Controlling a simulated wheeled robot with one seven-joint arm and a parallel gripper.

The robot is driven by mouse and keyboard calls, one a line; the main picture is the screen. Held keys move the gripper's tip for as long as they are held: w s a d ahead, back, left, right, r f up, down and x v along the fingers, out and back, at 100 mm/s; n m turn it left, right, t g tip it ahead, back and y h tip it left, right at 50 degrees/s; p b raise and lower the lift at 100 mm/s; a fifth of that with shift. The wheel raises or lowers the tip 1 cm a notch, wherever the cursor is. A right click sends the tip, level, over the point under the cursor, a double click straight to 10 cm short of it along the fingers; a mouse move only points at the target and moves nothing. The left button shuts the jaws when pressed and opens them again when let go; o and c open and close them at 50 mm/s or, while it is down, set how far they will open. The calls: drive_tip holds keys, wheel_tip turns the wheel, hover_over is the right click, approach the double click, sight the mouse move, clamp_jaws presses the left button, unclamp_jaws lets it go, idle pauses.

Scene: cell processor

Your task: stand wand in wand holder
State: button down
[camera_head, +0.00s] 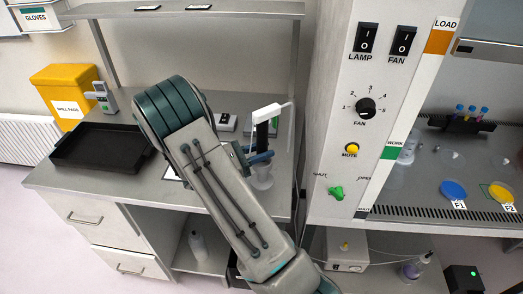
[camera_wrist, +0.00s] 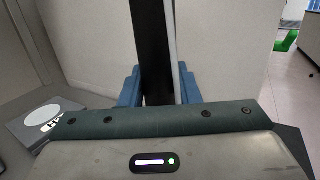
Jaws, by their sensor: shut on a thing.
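My gripper (camera_head: 258,158) has blue fingers and is shut on the wand (camera_head: 262,134), a black upright bar with a white angled piece at its top. In the wrist view the black wand (camera_wrist: 152,50) runs upright between the two blue fingers (camera_wrist: 158,88), with a thin white strip along its right side. Just below the fingers in the head view is a pale, flared cup-like piece (camera_head: 262,177), perhaps the wand holder. Whether the wand touches it cannot be told. The wand's lower end is hidden.
A black tray (camera_head: 100,148) and a yellow spill box (camera_head: 66,90) are at the bench's left. A shelf (camera_head: 190,10) spans above. The cabinet's control panel (camera_head: 355,110) stands close on the right. Small boxes (camera_head: 226,121) lie behind my arm.

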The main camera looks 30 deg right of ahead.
drive_tip(key=shift+f, duration=0.1)
drive_tip(key=shift+f+b, duration=0.4)
drive_tip(key=shift+f, duration=0.2)
drive_tip(key=shift+f, duration=0.35)
drive_tip(key=shift+f+b, duration=0.35)
drive_tip(key=shift+b, duration=0.05)
idle(0.3)
drive_tip(key=c, duration=1)
unclamp_jaws()
drive_tip(key=a+b, duration=0.1)
drive_tip(key=a, duration=0.3)
drive_tip(key=w+a+f+b, duration=0.1)
drive_tip(key=a, duration=0.4)
drive_tip(key=a+b, duration=0.1)
drive_tip(key=a, duration=0.3)
drive_tip(key=shift+w+a+f, duration=0.2)
drive_tip(key=shift+a, duration=0.2)
